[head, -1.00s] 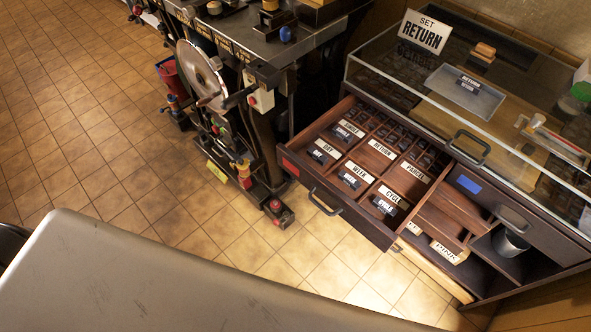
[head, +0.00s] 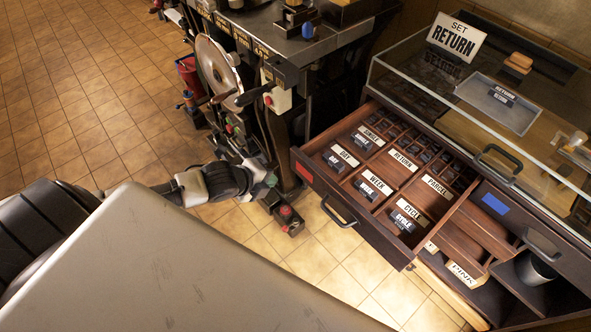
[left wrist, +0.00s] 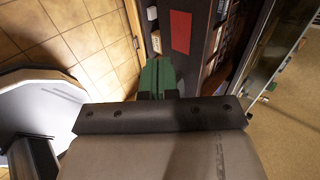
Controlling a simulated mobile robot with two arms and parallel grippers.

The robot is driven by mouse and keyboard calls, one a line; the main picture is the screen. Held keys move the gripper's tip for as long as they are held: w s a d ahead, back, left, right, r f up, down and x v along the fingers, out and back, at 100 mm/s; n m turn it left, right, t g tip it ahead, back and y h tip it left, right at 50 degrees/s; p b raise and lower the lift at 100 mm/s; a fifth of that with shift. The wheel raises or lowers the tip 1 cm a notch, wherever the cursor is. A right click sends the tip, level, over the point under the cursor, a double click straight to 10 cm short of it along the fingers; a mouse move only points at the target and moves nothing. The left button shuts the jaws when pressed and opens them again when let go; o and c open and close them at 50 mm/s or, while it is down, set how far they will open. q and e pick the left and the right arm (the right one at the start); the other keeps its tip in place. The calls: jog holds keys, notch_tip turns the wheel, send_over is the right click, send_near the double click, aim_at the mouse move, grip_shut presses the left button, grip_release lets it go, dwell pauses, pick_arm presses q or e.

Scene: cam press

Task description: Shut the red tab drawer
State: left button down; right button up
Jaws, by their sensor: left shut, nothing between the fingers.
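The red tab drawer (head: 322,182) stands pulled out of the glass-topped cabinet, its labelled compartments showing in the head view. The red tab (head: 304,173) is at the left end of its dark front, and a dark handle (head: 338,212) is at the middle. In the left wrist view the red tab (left wrist: 181,32) is just beyond the fingers. My left gripper (head: 268,181) is shut and empty, left of the drawer front near its red-tab end. Its green fingers (left wrist: 157,77) point toward the front; I cannot tell if they touch it. My right gripper is not in view.
A dark press machine (head: 290,60) with a pale wheel (head: 218,72) stands left of the drawer, close to my left arm. A blue tab (head: 494,204) marks another drawer front to the right. Tiled floor lies open in front of the drawer.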

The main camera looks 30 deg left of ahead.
aim_at(301, 171)
pick_arm(q)
jog(key=shift+w+d+f+p, duration=0.1)
jog(key=shift+w+d+f, duration=0.5)
jog(key=shift+w, duration=0.75)
jog(key=shift+w+d+f+p, duration=0.1)
jog(key=shift+w+d+f, duration=0.25)
jog(key=shift+w+f, duration=0.8)
jog(key=shift+w+d+f+p, duration=0.1)
jog(key=shift+w+d+f, duration=0.35)
jog(key=shift+w, duration=1.15)
jog(key=shift+d, duration=0.1)
